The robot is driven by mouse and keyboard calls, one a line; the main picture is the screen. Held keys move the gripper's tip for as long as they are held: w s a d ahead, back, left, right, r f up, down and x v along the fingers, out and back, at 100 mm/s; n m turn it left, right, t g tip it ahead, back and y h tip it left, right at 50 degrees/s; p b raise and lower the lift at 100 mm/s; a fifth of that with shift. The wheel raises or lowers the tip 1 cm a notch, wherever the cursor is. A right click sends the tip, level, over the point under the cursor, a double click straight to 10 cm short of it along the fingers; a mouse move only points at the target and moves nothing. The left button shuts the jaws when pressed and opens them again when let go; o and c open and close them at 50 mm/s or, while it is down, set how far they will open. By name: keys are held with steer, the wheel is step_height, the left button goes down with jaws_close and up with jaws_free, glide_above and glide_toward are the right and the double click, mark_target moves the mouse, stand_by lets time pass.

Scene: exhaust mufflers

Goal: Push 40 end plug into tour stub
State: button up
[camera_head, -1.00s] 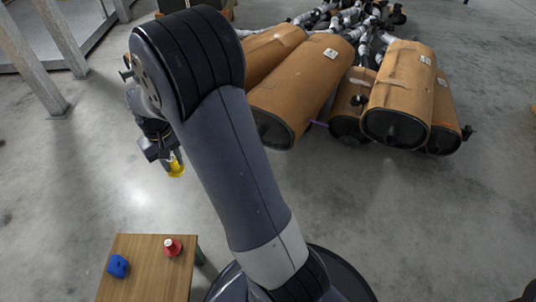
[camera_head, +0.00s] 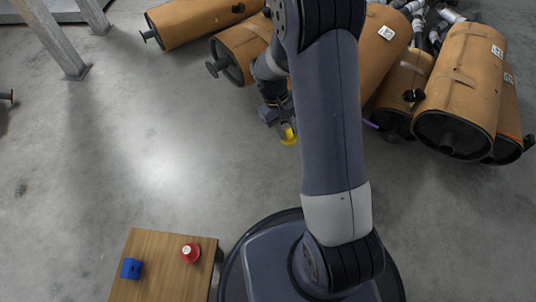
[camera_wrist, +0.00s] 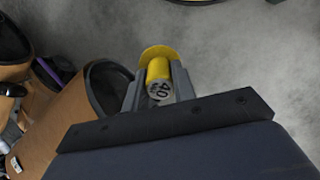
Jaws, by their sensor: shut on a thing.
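The yellow end plug (camera_wrist: 158,70) has a pale end face marked 40 and a wide yellow flange in the wrist view. My gripper (camera_wrist: 158,88) is shut on its shaft. In the head view the yellow plug (camera_head: 289,134) sits at the tip of my gripper (camera_head: 282,127), above open floor and apart from the mufflers. Stubs show on a far-left muffler (camera_head: 150,36), on the muffler beside my arm (camera_head: 215,68) and on the large right muffler (camera_head: 448,150). I cannot tell which is the tour stub. My arm hides part of the mufflers.
A wooden table (camera_head: 150,285) at the lower left holds a blue plug (camera_head: 131,268) and a red plug (camera_head: 190,253). Brown mufflers lie across the back and right. Metal posts (camera_head: 50,40) stand at the upper left. The floor between table and mufflers is clear.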

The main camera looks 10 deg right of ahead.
mark_target(289, 142)
steer(key=f+n+h, duration=0.1)
steer(key=s+f+n+h, duration=0.1)
steer(key=f, duration=0.1)
steer(key=d+f+n+h+b, duration=0.1)
steer(key=f+h, duration=0.1)
steer(key=shift+s+f+n+g, duration=0.1)
steer(key=shift+s+n+g, duration=0.2)
steer(key=shift+n, duration=0.1)
steer(key=w+a+f+n+t+h+b, duration=0.1)
steer(key=a+f+n+t+h, duration=0.2)
steer(key=f+n+t, duration=0.2)
steer(key=w+a+f+n+t+h+b, duration=0.1)
steer(key=a+f+n+t+h+b, duration=0.1)
steer(key=f+n+t, duration=0.4)
steer(key=shift+w+a+f+n+t+h, duration=0.2)
steer(key=shift+a+n+t+h, duration=0.95)
steer(key=shift+t, duration=1.05)
steer(key=shift+s+d+n+b, duration=0.1)
steer(key=shift+d+n+b, duration=0.15)
steer(key=shift+d+b, duration=0.05)
steer(key=shift+b+x, duration=0.45)
steer(key=shift+x, duration=2.5)
steer(key=shift+b, duration=0.6)
steer(key=shift+b+x, duration=0.45)
steer(key=shift+x, duration=1)
